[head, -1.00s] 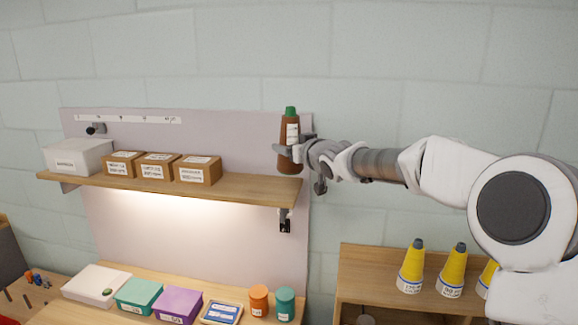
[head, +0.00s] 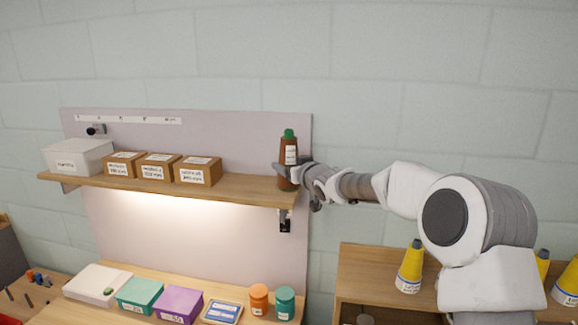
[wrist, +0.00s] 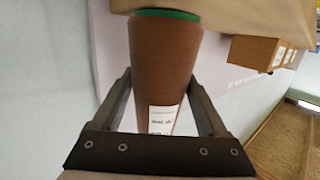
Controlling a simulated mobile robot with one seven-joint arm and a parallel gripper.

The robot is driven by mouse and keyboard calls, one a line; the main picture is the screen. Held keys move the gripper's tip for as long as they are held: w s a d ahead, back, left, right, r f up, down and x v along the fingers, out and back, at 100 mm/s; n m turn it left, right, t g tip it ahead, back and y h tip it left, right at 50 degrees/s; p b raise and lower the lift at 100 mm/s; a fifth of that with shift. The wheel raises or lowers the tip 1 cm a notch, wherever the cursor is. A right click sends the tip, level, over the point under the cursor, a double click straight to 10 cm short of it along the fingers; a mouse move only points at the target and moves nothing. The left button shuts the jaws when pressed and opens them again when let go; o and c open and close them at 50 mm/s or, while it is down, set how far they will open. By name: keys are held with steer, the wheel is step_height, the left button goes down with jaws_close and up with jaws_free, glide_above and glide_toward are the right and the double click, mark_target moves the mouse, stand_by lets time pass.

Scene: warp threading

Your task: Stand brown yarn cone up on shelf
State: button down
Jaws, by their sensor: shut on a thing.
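The brown yarn cone (head: 289,152), with a green tip and a white label, stands upright at the right end of the wooden shelf (head: 238,187). In the head view its base is level with the shelf top. In the wrist view the brown cone (wrist: 165,60) lies between both fingers, and its green-rimmed wide end is at the shelf board (wrist: 235,14). I cannot tell whether the base touches the board. My gripper (head: 287,168) is shut on the cone from the right; it also shows in the wrist view (wrist: 165,88).
Three brown boxes (head: 197,171) and a white box (head: 77,157) stand left on the shelf. The shelf is clear between the boxes and the cone. Yellow cones (head: 411,268) stand on a cabinet at right.

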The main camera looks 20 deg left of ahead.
steer(key=shift+f, duration=0.1)
jaws_free()
steer(key=shift+r, duration=0.25)
steer(key=shift+s+d+f, duration=0.15)
steer(key=shift+s+d, duration=0.05)
steer(key=shift+s, duration=0.05)
steer(key=b+v, duration=0.2)
steer(key=v, duration=0.9)
steer(key=shift+s, duration=0.2)
steer(key=shift+d, duration=0.1)
